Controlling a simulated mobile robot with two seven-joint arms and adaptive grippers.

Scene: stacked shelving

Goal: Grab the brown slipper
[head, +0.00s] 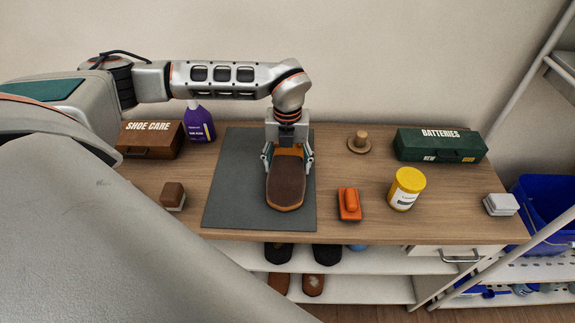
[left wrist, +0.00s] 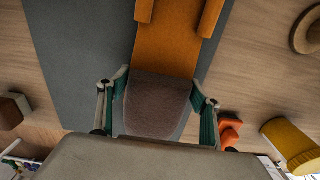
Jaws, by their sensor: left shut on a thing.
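The brown slipper (head: 286,184) is over the dark grey mat (head: 232,185) on the wooden top, its rounded brown toe towards me in the head view. My left gripper (head: 287,160) comes down from above, with one finger on each side of the slipper, shut on it. In the left wrist view the slipper's brown upper (left wrist: 158,100) lies between the two fingers, with its orange-tan part (left wrist: 168,45) beyond. I cannot tell whether the sole touches the mat. My right gripper is not in view.
Around the mat stand a shoe care box (head: 150,139), purple bottle (head: 199,123), brush (head: 173,196), orange tool (head: 349,204), yellow tub (head: 406,188), wooden knob (head: 360,142), green batteries box (head: 440,145) and white stack (head: 500,204). More footwear (head: 313,284) sits on shelves below.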

